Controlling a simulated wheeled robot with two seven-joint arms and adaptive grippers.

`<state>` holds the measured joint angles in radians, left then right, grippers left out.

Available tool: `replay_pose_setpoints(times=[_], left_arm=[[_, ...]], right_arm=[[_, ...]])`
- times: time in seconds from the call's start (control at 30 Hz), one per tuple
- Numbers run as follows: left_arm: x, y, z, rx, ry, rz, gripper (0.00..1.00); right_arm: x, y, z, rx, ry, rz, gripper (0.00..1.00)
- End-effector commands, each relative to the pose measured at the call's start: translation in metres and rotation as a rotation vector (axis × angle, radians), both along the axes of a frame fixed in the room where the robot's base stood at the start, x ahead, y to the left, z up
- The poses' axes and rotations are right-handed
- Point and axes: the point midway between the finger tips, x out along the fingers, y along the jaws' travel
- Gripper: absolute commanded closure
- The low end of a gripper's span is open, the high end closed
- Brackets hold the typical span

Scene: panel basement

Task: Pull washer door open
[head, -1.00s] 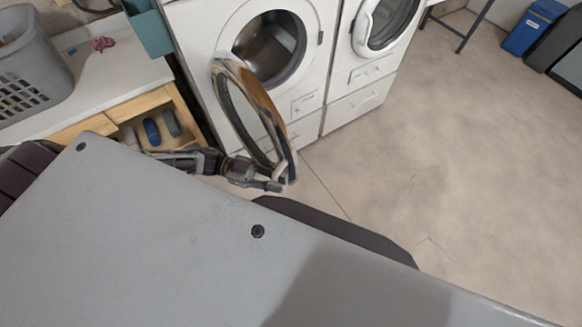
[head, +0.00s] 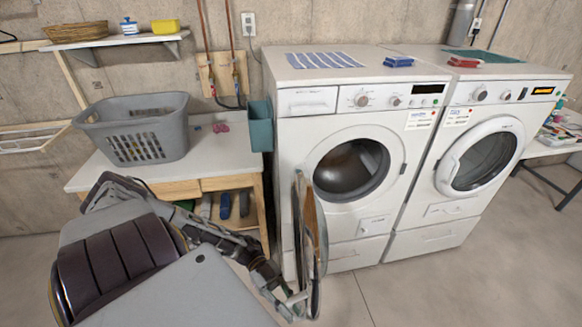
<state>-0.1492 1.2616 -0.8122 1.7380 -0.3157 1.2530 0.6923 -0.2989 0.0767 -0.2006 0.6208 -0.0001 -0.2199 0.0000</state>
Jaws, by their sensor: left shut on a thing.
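The left of two white front-loading machines (head: 300,103) has its round door (head: 311,245) swung out from the front, at the left of its opening. The door is seen nearly edge-on. The dark drum opening (head: 350,170) shows uncovered. My left gripper (head: 297,304) is shut on the lower, outer rim of the door. The exact finger contact is small and partly hidden by the door. My right gripper is out of the frame.
The right machine's round door (head: 480,160) is closed. A wooden-framed table (head: 222,163) left of the machines carries a grey laundry basket (head: 140,130). A teal bin (head: 260,127) hangs between them. The floor (head: 440,285) before the machines is clear.

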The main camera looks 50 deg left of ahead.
Motion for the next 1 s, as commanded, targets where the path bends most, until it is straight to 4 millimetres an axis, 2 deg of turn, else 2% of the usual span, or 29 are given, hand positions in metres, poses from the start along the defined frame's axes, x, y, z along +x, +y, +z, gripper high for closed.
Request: replay_pose_setpoints(times=[0.03,0.07,0.13,0.63,0.77,1.0], left_arm=[[0.001,0.0,0.001,-0.001,-0.002,0.001,1.0],[0.001,0.0,0.001,-0.001,-0.002,0.001,0.82],[0.001,0.0,0.001,-0.001,-0.002,0.001,0.74],[0.001,0.006,0.0,0.001,0.0,0.001,0.74],[0.002,0.017,0.0,0.002,0.0,0.002,0.74],[0.006,0.049,0.0,0.003,0.0,0.002,0.74]], right_arm=[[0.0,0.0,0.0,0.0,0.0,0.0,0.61],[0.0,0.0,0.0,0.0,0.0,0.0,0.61],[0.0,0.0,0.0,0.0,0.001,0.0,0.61],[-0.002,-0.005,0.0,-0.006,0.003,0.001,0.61],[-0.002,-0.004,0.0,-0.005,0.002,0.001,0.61],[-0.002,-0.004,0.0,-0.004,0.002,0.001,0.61]])
